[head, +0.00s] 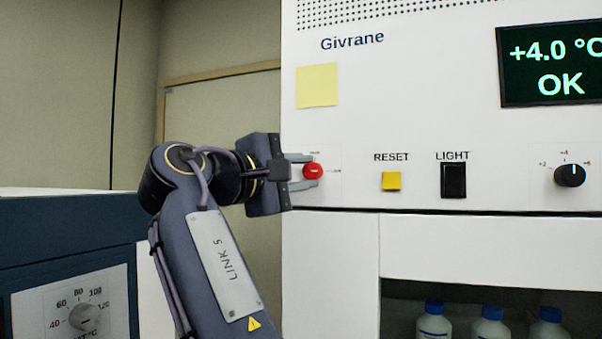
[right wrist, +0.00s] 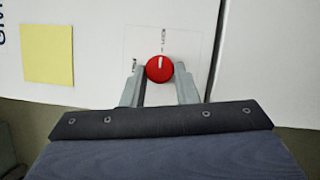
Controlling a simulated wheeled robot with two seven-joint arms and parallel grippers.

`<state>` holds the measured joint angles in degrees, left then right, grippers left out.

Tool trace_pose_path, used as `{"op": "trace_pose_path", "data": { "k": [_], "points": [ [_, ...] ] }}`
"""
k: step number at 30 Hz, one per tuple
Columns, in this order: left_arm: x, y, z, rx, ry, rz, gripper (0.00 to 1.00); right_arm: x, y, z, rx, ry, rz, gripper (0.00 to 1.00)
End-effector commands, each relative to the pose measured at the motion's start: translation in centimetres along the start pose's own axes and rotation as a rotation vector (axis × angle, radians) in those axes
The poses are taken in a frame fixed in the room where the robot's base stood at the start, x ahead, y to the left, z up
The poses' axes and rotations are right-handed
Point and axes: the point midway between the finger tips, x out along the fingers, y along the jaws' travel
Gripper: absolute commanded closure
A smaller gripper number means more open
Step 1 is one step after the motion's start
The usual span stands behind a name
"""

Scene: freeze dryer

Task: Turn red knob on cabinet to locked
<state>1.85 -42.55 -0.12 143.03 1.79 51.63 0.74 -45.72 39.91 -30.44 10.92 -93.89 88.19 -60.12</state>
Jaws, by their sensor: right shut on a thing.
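The red knob (head: 313,171) sits on the white front panel of the cabinet (head: 430,115), below a yellow note. My right gripper (head: 306,171) reaches it from the left in the head view and is shut on it. In the right wrist view the red knob (right wrist: 159,68) lies between the two grey fingertips (right wrist: 159,72). A white pointer line on the knob points up in that view, toward small printed text. The labels around it are too small to read surely. My left gripper is not in view.
A yellow reset button (head: 391,181), a black light switch (head: 453,180) and a black dial (head: 570,174) lie right of the knob. Blue-capped bottles (head: 434,322) stand in the opening below. A blue appliance (head: 70,260) with a grey dial is at lower left.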

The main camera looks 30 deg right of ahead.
Motion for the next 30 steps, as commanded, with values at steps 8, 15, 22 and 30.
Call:
{"op": "trace_pose_path", "data": {
  "k": [8, 15, 22, 30],
  "points": [
    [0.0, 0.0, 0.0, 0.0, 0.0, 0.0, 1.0, 0.0, -0.1, 0.0, 0.002, 0.001, -0.003, 0.96],
    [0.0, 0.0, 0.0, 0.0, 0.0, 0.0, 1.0, 0.0, -0.1, 0.0, 0.001, 0.0, -0.002, 0.51],
    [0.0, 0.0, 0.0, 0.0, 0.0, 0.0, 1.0, 0.0, 0.0, 0.0, 0.001, 0.0, -0.001, 0.51],
    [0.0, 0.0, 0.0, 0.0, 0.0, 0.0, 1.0, -3.2, 0.0, -0.1, 0.0, 0.003, 0.001, 0.51]
  ]
}}
